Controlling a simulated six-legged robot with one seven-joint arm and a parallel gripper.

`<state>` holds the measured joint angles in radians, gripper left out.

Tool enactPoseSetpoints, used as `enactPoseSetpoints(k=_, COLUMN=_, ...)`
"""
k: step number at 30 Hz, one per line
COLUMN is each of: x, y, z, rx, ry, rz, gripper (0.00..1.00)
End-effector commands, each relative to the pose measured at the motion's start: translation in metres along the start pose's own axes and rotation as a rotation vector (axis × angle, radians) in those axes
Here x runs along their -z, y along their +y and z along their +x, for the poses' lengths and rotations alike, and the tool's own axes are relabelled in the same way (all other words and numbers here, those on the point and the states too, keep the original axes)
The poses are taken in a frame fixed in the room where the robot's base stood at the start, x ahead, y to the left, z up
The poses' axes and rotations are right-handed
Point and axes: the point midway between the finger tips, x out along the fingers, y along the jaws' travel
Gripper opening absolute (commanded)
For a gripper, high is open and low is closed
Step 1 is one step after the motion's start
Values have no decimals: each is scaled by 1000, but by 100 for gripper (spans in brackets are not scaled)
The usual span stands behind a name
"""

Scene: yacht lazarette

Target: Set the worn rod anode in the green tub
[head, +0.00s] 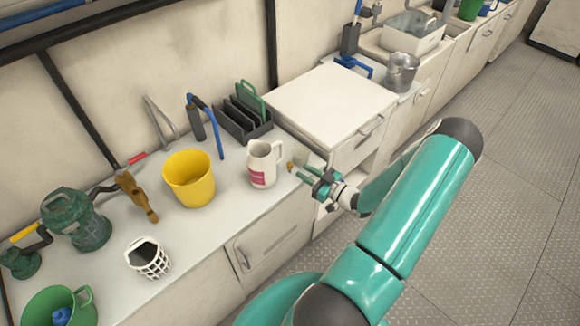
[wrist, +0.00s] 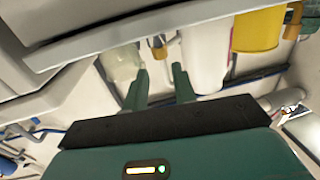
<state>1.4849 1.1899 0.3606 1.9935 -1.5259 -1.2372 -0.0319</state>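A small brass-coloured piece (head: 291,166) sits by the counter edge beside the white jug, just past my fingertips. It also shows in the wrist view (wrist: 157,45) next to a pale stub; it may be the worn rod anode, but I cannot tell for sure. My gripper (head: 308,174) is at the counter edge; in the wrist view its two fingers (wrist: 161,70) stand apart with nothing seen gripped between them. A green tub (head: 45,302) with a handle stands at the lower left, a blue thing inside. Another green container (head: 470,10) stands at the far top right.
A white jug (head: 262,165) with a pink label stands close to my gripper. A yellow bucket (head: 189,178), a white basket (head: 149,258) and a green lantern-like thing (head: 76,220) stand along the counter. A raised white cabinet top (head: 330,98) borders the counter's right end.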

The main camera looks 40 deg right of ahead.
Motion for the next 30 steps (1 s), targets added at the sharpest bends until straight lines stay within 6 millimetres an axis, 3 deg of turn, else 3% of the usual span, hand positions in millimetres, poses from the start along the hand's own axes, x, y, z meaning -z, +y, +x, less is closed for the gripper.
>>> enactPoseSetpoints(k=9, x=0, y=-2, z=43, rx=-1, ry=1, rz=1, gripper=27)
enactPoseSetpoints(k=17, x=0, y=-2, z=48, rx=-2, ry=1, rz=-1, gripper=27)
enactPoseSetpoints(k=18, x=0, y=-2, z=48, rx=-2, ry=1, rz=-1, gripper=25)
enactPoseSetpoints(k=22, x=0, y=-2, z=48, rx=-2, ry=1, rz=0, gripper=0)
enactPoseSetpoints(k=30, x=1, y=-2, z=48, rx=-2, ry=1, rz=0, gripper=0)
